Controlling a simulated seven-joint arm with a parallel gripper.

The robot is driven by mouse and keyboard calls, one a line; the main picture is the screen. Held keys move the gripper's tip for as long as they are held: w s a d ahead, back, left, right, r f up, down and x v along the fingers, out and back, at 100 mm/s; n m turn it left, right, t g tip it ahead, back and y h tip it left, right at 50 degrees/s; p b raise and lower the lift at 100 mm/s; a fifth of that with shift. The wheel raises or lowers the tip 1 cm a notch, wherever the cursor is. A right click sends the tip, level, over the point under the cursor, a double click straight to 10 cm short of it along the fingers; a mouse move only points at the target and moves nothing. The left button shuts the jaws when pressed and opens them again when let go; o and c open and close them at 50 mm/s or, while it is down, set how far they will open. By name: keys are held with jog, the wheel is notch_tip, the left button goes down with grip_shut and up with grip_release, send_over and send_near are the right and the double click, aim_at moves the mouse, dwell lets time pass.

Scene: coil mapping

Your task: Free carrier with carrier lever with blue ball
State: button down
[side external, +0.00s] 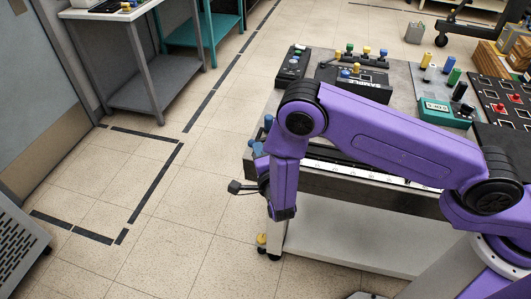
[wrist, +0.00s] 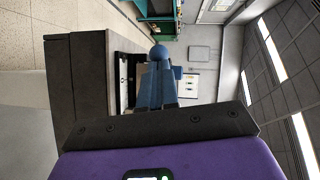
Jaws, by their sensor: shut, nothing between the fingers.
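A blue ball (wrist: 159,52) shows in the wrist view, just past the tips of my gripper (wrist: 156,68). The blue-grey fingers are together and empty. Ball and fingertips overlap in this view, so I cannot tell whether they touch. In the side external view, a blue ball (side external: 268,121) shows at the left edge of the cart, above my gripper (side external: 258,148), which is beside that edge. The carrier and the lever's shaft are mostly hidden behind my arm and fingers.
The cart top (side external: 400,75) holds black control boxes with coloured knobs, a green meter box (side external: 436,111) and a panel with red buttons (side external: 500,100). A grey table (side external: 155,80) stands at the back left. The floor left of the cart is clear.

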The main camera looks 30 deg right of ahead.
dwell(0.3)
jog(key=d+v, duration=0.2)
jog(key=v, duration=1.1)
jog(key=s+d+r+m+g+h, duration=0.1)
jog(key=d+r+m+g+h, duration=0.2)
jog(key=d+r+m+g, duration=0.45)
jog(key=s+d+r+m+g+h, duration=0.1)
jog(key=d+r+m+g+h, duration=0.2)
jog(key=d+m, duration=0.9)
jog(key=s+d+r+m+g+y, duration=0.1)
jog(key=s+r+m+g+y, duration=0.1)
jog(key=s+m+y, duration=0.3)
jog(key=s+d+r+m+g+y, duration=0.1)
jog(key=s+r+m+g+y, duration=0.2)
jog(key=s+m, duration=1.1)
jog(key=r+m+y, duration=0.1)
jog(key=y, duration=0.1)
jog(key=shift+d+y, duration=0.3)
jog(key=shift+d, duration=0.1)
